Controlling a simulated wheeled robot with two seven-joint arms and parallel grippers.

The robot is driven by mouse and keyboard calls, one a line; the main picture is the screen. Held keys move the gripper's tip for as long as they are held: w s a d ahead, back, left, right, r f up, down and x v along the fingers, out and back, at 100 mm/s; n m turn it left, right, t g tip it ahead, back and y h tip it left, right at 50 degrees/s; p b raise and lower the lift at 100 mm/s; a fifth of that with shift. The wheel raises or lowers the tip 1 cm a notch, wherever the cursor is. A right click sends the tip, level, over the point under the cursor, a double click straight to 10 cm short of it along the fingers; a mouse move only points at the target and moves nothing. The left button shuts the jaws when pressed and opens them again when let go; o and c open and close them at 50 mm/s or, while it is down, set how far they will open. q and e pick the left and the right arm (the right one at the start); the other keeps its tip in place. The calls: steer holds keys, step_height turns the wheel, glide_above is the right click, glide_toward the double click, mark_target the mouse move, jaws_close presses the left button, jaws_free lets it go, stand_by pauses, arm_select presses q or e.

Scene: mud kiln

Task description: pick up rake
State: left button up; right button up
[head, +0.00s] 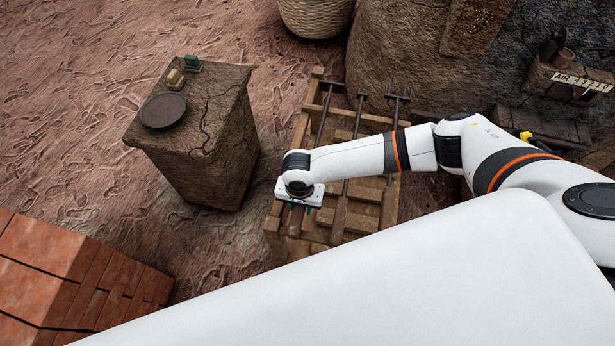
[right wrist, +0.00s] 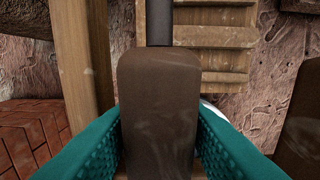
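Several long-handled tools with dark rods and brown wooden grips lie side by side on a wooden rack (head: 307,118). The leftmost, which I take for the rake (head: 325,112), has its dark crosspiece at the rack's far end; its tines are not clear. My right gripper (head: 297,208) is over its near end. In the right wrist view the brown handle (right wrist: 158,115) runs between the teal fingers of my right gripper (right wrist: 158,120). The pads hug both sides with no visible gap, so it looks shut on the handle. My left gripper is out of view.
Two more tools (head: 359,125) (head: 393,130) lie to the right, partly under my arm. A clay pedestal (head: 215,135) with a dark disc (head: 163,110) stands left. Red bricks (head: 60,265) are stacked at lower left. A basket (head: 316,15) and mud kiln (head: 425,70) stand behind.

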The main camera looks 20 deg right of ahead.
jaws_close()
steer(key=shift+r, duration=0.1)
step_height(320, 180, up, 10)
steer(key=shift+f, duration=0.1)
stand_by(0.4)
steer(key=shift+w, duration=0.1)
steer(key=shift+c, duration=1.9)
jaws_free()
jaws_close()
steer(key=shift+p, duration=0.3)
